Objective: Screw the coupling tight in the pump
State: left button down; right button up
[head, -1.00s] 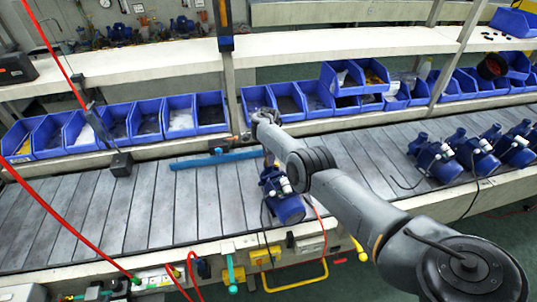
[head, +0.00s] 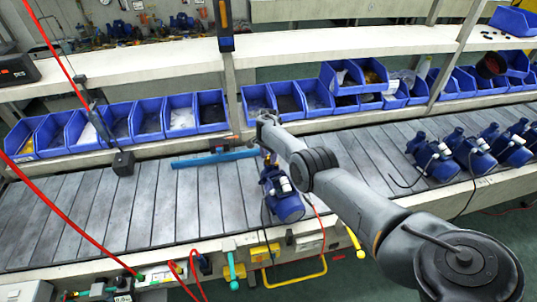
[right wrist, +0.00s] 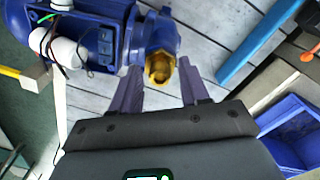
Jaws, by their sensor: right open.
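The blue pump (head: 285,195) stands on the slatted conveyor near its front edge, below my right wrist in the head view. In the right wrist view the pump (right wrist: 95,50) fills the upper left. The brass coupling (right wrist: 160,66) sits at the end of the pump's blue neck. The two fingers of my right gripper (right wrist: 161,75) are apart, one on each side of the coupling. A gap shows beside the right finger; I cannot tell whether the left one touches. How deep the coupling is seated cannot be seen. My left gripper is not in view.
A blue bar (head: 215,158) lies on the conveyor behind the pump. Blue bins (head: 180,117) line the back. Several more pumps (head: 475,155) stand at the right. A dark box (head: 123,163) hangs over the belt. The left belt is mostly clear.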

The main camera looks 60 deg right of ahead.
jog(key=shift+n, duration=0.7)
jog(key=shift+r, duration=0.1)
jog(key=shift+n+p, duration=0.35)
jog(key=shift+n, duration=1.45)
